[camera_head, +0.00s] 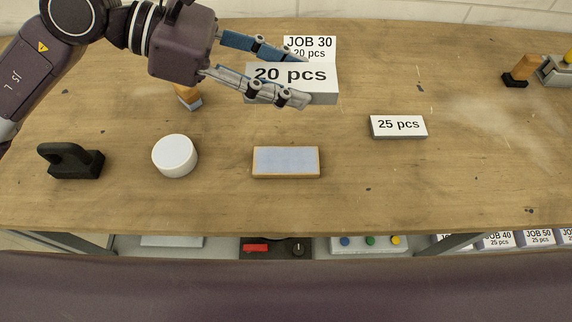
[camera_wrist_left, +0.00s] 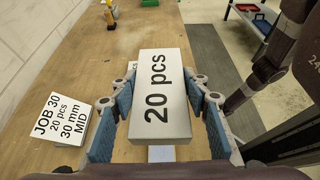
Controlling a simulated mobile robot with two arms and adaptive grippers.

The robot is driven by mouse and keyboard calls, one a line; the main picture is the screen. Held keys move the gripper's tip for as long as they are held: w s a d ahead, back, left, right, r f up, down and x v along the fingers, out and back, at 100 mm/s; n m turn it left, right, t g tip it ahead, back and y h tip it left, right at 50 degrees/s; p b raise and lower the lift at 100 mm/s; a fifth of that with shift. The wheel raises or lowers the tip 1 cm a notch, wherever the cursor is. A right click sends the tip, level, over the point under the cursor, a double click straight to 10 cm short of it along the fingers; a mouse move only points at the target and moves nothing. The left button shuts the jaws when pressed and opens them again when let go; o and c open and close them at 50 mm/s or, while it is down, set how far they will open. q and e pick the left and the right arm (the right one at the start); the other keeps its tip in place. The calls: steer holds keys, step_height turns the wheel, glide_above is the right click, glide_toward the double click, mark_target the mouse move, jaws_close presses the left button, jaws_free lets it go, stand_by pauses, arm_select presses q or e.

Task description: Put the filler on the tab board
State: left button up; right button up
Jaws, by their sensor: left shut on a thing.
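The filler is a white block (camera_head: 322,80) labelled "20 pcs". It also fills the middle of the left wrist view (camera_wrist_left: 160,95). My left gripper (camera_head: 297,78) is shut on it, with one blue-padded finger along each long side, and the block appears to be above the table. The flat board with a wooden rim and pale blue-grey top (camera_head: 286,162), likely the tab board, lies bare on the table, nearer the front than the gripper. A pale patch shows under the block in the left wrist view; I cannot tell what it is. My right gripper is not in view.
A "JOB 30" card (camera_head: 310,46) stands behind the block. A "25 pcs" block (camera_head: 398,127) lies to the right. A white round object (camera_head: 175,156) and a black handled tool (camera_head: 70,161) lie left of the board. The table's front middle is clear.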

arm_select(q)
steer(key=shift+w+a+f+b, duration=0.2)
steer(key=shift+w+f+b, duration=0.1)
steer(key=shift+f, duration=0.45)
steer(key=p, duration=0.2)
glide_above(286, 160)
step_height(286, 160, down, 15)
steer(key=shift+r, duration=0.2)
step_height(286, 160, down, 5)
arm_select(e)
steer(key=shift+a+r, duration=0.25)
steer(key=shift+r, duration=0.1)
arm_select(q)
steer(key=shift+f+b, duration=0.2)
steer(key=shift+b, duration=0.1)
steer(key=o, duration=1.1)
steer(key=shift+o, duration=0.2)
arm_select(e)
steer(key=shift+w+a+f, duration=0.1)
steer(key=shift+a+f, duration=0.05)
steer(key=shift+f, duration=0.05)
